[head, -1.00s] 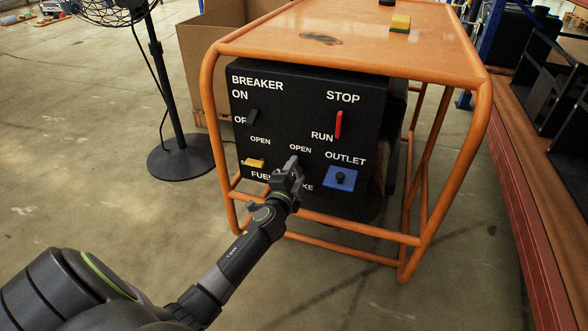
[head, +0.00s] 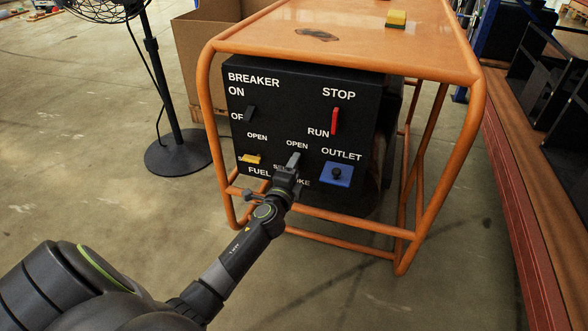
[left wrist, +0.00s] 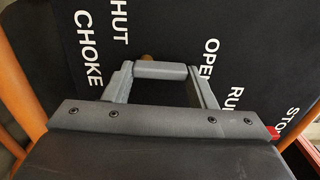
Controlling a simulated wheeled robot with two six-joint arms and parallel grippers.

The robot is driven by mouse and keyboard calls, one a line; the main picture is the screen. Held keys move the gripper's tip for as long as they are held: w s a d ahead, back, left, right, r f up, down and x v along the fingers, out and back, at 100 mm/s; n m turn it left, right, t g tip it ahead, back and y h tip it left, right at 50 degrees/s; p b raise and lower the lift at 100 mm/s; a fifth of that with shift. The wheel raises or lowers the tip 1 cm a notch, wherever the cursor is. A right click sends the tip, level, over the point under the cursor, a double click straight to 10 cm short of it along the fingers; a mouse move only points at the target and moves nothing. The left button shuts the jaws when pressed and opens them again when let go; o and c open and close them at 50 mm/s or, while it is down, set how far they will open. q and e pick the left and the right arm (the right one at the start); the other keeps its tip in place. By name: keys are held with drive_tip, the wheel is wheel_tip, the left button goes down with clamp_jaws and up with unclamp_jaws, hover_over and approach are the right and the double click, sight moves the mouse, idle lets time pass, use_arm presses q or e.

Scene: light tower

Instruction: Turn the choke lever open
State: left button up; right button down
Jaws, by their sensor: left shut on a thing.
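The grey choke lever (head: 294,159) is on the black control panel (head: 310,103), just below the upper "OPEN" label of its column. My left gripper (head: 286,178) is in front of the panel, shut on the lever. In the left wrist view the grey lever (left wrist: 160,70) spans between the two fingers of the left gripper (left wrist: 163,84), with "SHUT" and "CHOKE" to the left and "OPEN" to the right. The gripper partly covers the lower "SHUT" and "CHOKE" labels in the head view. My right gripper is not in view.
The yellow fuel lever (head: 249,158) is close on the left, the blue outlet (head: 337,174) close on the right. The breaker switch (head: 249,114) and red stop/run switch (head: 335,121) are above. The orange tube frame (head: 340,222) surrounds the panel. A fan (head: 178,155) stands left.

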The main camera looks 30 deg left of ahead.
use_arm(q)
drive_tip(key=shift+f, duration=0.1)
drive_tip(key=o, duration=1)
drive_tip(key=p+v, duration=0.1)
drive_tip(key=v, duration=1.6)
drive_tip(key=shift+s, duration=0.2)
